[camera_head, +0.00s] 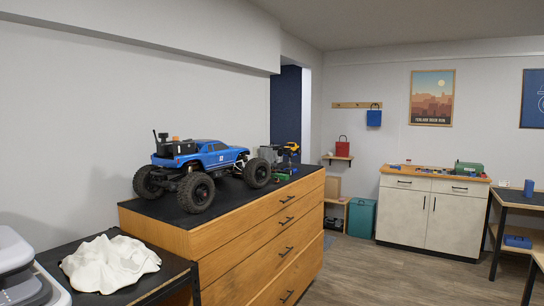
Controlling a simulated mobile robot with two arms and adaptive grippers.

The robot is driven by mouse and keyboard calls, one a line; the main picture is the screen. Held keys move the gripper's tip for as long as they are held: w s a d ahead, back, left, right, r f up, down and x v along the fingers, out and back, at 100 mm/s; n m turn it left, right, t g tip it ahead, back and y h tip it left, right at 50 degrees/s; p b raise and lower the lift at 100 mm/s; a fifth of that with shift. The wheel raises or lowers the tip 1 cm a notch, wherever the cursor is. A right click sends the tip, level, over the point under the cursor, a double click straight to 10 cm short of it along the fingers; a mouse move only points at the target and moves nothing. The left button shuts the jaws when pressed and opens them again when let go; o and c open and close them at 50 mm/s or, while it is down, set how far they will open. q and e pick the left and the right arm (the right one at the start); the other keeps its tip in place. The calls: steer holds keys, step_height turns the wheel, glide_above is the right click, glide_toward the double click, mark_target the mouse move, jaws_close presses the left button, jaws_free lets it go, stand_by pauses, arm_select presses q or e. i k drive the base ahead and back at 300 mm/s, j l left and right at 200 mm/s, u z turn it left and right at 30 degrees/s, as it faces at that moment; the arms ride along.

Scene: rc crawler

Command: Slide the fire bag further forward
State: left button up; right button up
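A small red bag (343,147) with a thin handle stands upright on a small wooden wall shelf (336,158) at the back of the room. It is the likeliest fire bag, but no label can be read on it. A blue bag (374,118) hangs from a wooden peg rail (356,105) above and to its right. Neither of my grippers is in view, so nothing is seen touching either bag.
A wooden drawer chest (280,229) bearing a blue crawler truck (208,160) stands at the middle left. A dark table with a crumpled white cloth (108,263) is at the lower left. A white cabinet (430,215) stands at the back right. The wooden floor (375,275) between is clear.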

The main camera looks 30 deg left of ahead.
mark_target(270, 155)
steer(key=i+z, duration=0.15)
steer(key=i, duration=1.4)
steer(key=i+u, duration=0.1)
steer(key=i, duration=1.7)
steer(key=i+u, duration=0.15)
steer(key=i, duration=0.45)
steer(key=i+l+u, duration=0.15)
steer(key=i, duration=0.5)
steer(key=i+l+u, duration=0.15)
steer(key=i, duration=0.45)
steer(key=i+j, duration=0.1)
steer(key=i, duration=0.85)
steer(key=i+j, duration=0.1)
steer(key=i, duration=0.85)
steer(key=i+u, duration=0.35)
steer(key=i+l+u, duration=0.2)
steer(key=i+u, duration=0.2)
steer(key=i+l+u, duration=0.35)
steer(key=i, duration=0.2)
steer(key=i+u, duration=0.3)
steer(key=u, duration=0.15)
steer(key=i+l+u, duration=0.15)
steer(key=u, duration=0.35)
steer(key=i+l+u, duration=0.25)
steer(key=u, duration=0.2)
steer(key=i+l+u, duration=0.3)
steer(key=u, duration=0.15)
steer(key=i+l+u, duration=0.25)
steer(key=l, duration=0.15)
